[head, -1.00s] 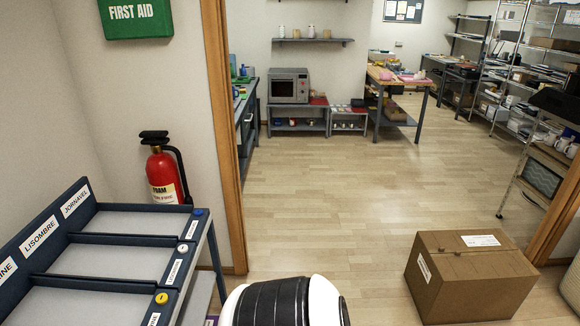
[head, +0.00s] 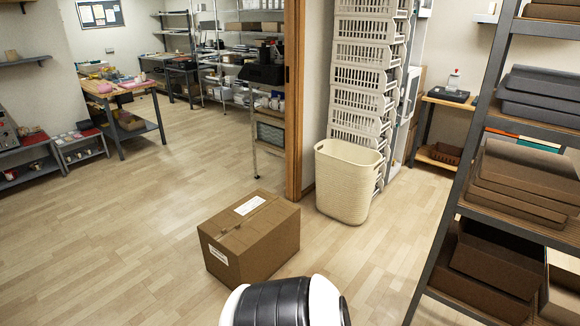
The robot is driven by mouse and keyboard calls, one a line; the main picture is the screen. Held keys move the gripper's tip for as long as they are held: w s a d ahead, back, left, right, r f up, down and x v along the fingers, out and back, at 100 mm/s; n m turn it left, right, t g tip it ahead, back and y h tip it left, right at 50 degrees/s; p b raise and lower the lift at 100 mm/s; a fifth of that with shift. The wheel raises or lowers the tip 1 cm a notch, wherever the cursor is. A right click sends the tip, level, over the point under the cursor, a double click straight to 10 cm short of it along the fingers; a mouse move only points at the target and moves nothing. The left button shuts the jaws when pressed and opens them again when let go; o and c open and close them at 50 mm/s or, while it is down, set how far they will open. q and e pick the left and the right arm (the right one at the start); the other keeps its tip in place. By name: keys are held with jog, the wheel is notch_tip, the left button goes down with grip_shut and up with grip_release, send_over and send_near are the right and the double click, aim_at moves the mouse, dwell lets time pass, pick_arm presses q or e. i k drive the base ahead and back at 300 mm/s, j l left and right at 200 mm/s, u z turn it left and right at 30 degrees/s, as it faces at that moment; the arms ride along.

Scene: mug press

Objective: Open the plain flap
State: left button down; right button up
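I cannot make out a flap that I can name as the plain one in the head view. A dark machine (head: 262,74) stands on a rack just beyond the doorway, with a framed panel (head: 270,138) below it; both are too small to read in detail. Neither of my grippers is in view. Only a rounded black and white part of my own body shows at the bottom edge.
A closed cardboard box (head: 250,240) stands on the floor ahead. A cream basket (head: 346,182) stands by stacked white crates (head: 358,90) right of the wooden door post (head: 297,100). A dark-framed shelf (head: 455,180) with bins fills the right. Floor at left is clear.

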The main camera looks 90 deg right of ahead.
aim_at(245, 234)
jog(key=i+j+z, duration=0.1)
jog(key=z, duration=2.25)
